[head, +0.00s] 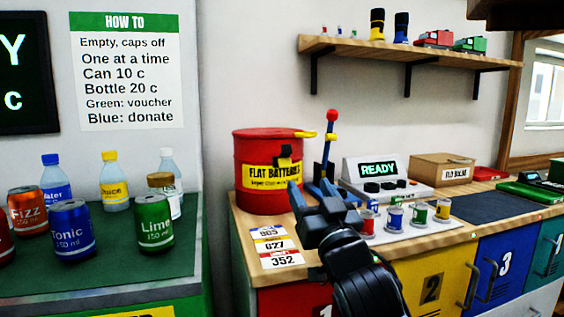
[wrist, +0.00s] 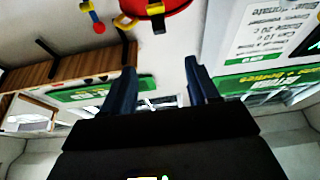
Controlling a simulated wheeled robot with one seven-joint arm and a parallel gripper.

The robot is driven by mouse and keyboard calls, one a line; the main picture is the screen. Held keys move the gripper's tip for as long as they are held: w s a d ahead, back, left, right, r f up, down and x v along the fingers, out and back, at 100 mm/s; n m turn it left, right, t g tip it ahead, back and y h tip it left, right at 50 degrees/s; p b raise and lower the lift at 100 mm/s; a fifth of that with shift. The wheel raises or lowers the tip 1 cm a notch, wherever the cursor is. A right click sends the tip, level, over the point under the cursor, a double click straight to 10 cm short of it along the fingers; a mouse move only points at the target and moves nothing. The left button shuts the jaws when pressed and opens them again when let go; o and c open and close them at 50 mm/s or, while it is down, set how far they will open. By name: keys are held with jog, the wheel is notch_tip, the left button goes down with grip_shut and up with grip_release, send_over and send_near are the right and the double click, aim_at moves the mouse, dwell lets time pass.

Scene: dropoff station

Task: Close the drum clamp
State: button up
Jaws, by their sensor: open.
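The red drum (head: 250,180) labelled "FLAT BATTERIES" stands upright on the wooden counter. A yellow clamp handle (head: 305,134) sticks out to the right at its lid rim, and a black latch piece (head: 285,153) sits on its front. In the wrist view the drum (wrist: 180,8) shows at the top edge, partly cut off, with the yellow handle (wrist: 155,8) and the black piece (wrist: 158,24). My gripper (head: 312,194) is open and empty, in front and to the right of the drum, below the handle and apart from it. Its two fingers (wrist: 155,78) show in the wrist view.
A lever with a red knob (head: 332,115) stands right of the drum, close behind my gripper. Small coloured cans (head: 395,217), a "READY" device (head: 380,178) and a cardboard box (head: 445,168) are further right. Number cards (head: 275,246) lie in front of the drum.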

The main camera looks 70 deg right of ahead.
aim_at(286, 165)
jog(key=w+d, duration=0.3)
jog(key=d, duration=0.1)
jog(key=w+d+r, duration=0.1)
jog(key=w+d, duration=0.6)
jog(key=shift+d+r, duration=0.25)
jog(key=shift+d, duration=0.1)
jog(key=shift+w+d+r, duration=0.2)
jog(key=shift+w+d, duration=0.2)
grip_shut()
